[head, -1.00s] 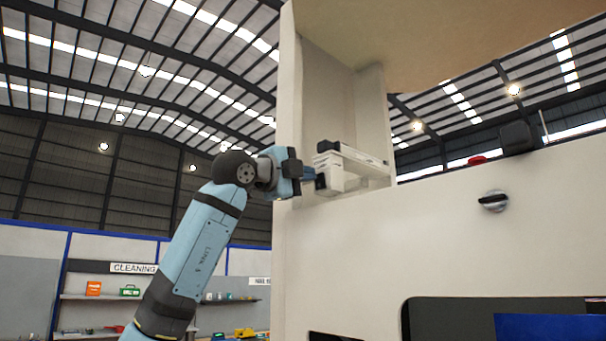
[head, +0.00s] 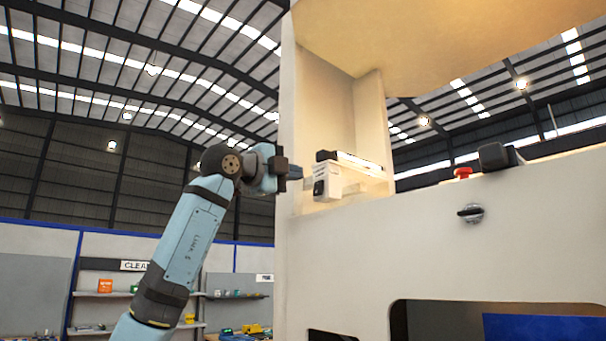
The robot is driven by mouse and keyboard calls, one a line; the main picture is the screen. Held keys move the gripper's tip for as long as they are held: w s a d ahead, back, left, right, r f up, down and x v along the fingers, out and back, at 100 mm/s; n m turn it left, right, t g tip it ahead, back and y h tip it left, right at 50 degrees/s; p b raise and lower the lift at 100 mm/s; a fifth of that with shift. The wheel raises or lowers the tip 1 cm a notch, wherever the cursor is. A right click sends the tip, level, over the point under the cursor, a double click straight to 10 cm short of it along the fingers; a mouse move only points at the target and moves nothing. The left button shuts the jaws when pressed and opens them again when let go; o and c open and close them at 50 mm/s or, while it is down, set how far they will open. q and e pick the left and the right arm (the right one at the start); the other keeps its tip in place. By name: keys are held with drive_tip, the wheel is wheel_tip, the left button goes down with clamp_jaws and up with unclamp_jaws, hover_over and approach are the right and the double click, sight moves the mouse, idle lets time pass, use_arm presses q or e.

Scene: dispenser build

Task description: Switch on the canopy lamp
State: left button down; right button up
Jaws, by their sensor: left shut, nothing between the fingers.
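The canopy lamp (head: 357,161) is a dark-topped bar with a bright glowing strip, standing in the corner under the canopy (head: 400,45). A small white box (head: 332,175) sits at its near end, with a black switch (head: 319,188) on its face. Warm light falls on the canopy's underside and side panels. My left gripper (head: 299,172) is shut and empty, just left of the white box and a little above the switch, with a small gap that is hard to judge. My right gripper is not in view.
A red button (head: 463,173) and a dark box (head: 495,157) are on top of the cream front panel (head: 380,250). A black knob (head: 470,212) is on that panel. An upright panel (head: 312,110) stands beside my gripper. Shelves (head: 100,294) are far behind at left.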

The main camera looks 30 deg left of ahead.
use_arm(q)
drive_tip(key=s+a+r+b, duration=0.1)
drive_tip(key=s+a+b, duration=0.1)
drive_tip(key=s, duration=0.7)
drive_tip(key=shift+a+r+b, duration=0.35)
drive_tip(key=shift+a+r, duration=0.05)
drive_tip(key=shift+a, duration=0.4)
